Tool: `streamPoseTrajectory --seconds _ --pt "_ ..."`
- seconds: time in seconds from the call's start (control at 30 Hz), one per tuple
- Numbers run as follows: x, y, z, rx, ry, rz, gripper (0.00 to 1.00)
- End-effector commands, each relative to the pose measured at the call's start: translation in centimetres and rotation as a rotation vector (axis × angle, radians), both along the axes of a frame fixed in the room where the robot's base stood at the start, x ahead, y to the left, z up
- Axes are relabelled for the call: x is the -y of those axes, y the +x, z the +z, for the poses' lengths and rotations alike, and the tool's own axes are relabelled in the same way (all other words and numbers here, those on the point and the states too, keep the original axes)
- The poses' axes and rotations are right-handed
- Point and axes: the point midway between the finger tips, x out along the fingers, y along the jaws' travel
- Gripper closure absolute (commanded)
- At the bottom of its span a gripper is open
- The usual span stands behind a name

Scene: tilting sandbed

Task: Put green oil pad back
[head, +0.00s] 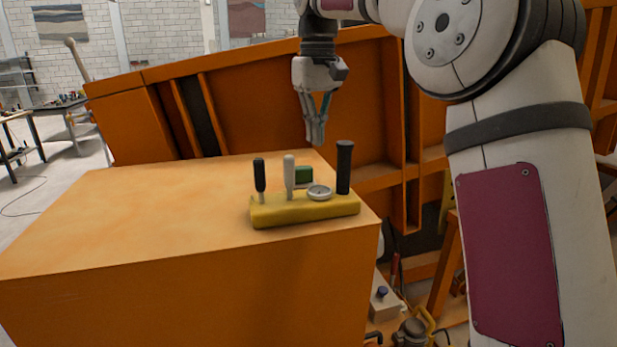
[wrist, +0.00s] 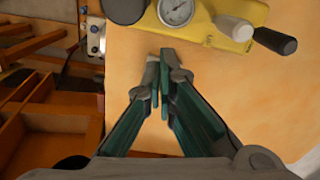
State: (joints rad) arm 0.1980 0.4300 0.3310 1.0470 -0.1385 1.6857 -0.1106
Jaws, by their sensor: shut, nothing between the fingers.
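A small green block (head: 304,174), which looks like the green oil pad, shows at the yellow holder (head: 305,209), between the grey-white handle (head: 289,172) and the round gauge (head: 319,191). Its lower part is hidden, so I cannot tell whether it sits in the holder or behind it. My gripper (head: 316,140) is shut and empty, pointing down above the far side of the box top, behind the holder. In the wrist view, the shut fingertips (wrist: 160,58) are near the holder (wrist: 205,22) and its gauge (wrist: 176,11), apart from them in the picture.
The holder also carries a thin black handle (head: 259,174) and a tall black grip (head: 344,167). It stands near the right edge of the orange box top (head: 130,215), whose left part is clear. An orange tilted frame (head: 270,98) rises behind.

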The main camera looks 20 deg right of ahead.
Motion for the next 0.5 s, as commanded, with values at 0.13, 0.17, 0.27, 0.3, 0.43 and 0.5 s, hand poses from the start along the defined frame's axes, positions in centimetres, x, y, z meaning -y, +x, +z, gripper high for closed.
streamPoseTrajectory --seconds 0.13,0.17,0.27,0.3,0.43,0.5 --pt "0.0 1.2 -1.0 0.002 0.002 0.0 1.0" --pt "0.1 1.2 -1.1 0.001 0.002 0.0 1.0" --pt "0.1 1.1 -1.6 -0.002 0.002 0.0 1.0" --pt "0.1 1.1 -2.0 -0.002 0.002 0.0 1.0" --pt "0.1 0.9 -3.8 -0.004 0.002 0.0 1.0" --pt "0.1 0.8 -5.1 -0.004 0.001 -0.001 1.0"
